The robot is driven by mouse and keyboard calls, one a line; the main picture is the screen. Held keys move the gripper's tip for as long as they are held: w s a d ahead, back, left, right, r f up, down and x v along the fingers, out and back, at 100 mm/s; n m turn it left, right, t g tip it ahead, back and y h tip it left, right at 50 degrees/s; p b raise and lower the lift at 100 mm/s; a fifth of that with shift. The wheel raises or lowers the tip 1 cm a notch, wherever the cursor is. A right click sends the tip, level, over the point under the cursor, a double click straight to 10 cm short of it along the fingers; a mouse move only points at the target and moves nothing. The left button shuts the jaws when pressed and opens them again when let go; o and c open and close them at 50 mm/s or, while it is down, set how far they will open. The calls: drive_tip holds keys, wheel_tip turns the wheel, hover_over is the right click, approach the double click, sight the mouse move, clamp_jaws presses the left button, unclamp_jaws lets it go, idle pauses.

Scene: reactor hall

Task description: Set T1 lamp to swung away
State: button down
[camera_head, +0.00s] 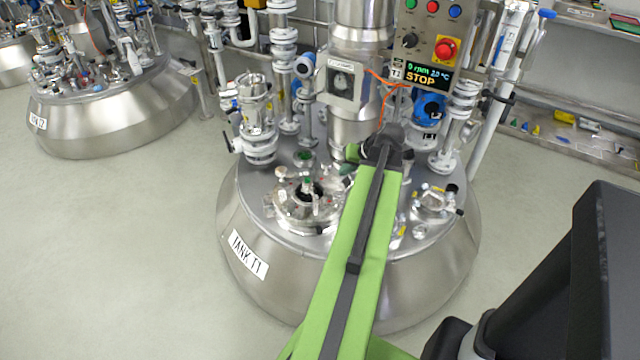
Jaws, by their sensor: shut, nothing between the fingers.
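Tank T1 (300,275) is a steel vessel with a crowded lid, marked by a white label "TANK T1" (248,256). My green arm reaches over its lid. My gripper (386,143) is the dark end piece close to the central column (356,120); it looks shut and empty, and its fingertips are hard to make out. I cannot tell the T1 lamp for certain among the lid fittings; my arm hides part of the lid. An open round port (306,198) with clamps lies left of my arm.
A control box (432,45) with buttons and a red stop knob reads "0 rpm 23 °C STOP". Orange cables (388,95) hang beside the column. White pipes and valves (257,120) stand on the lid. Tank T2 (110,110) is at the upper left. Floor (110,250) at left is clear.

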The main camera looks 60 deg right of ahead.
drive_tip(key=shift+f, duration=0.1)
drive_tip(key=b, duration=0.9)
approach(310, 189)
drive_tip(key=shift+w+d+f, duration=1.45)
drive_tip(key=shift+d+f, duration=0.25)
drive_tip(key=shift+f, duration=0.85)
drive_tip(key=shift+w, duration=0.1)
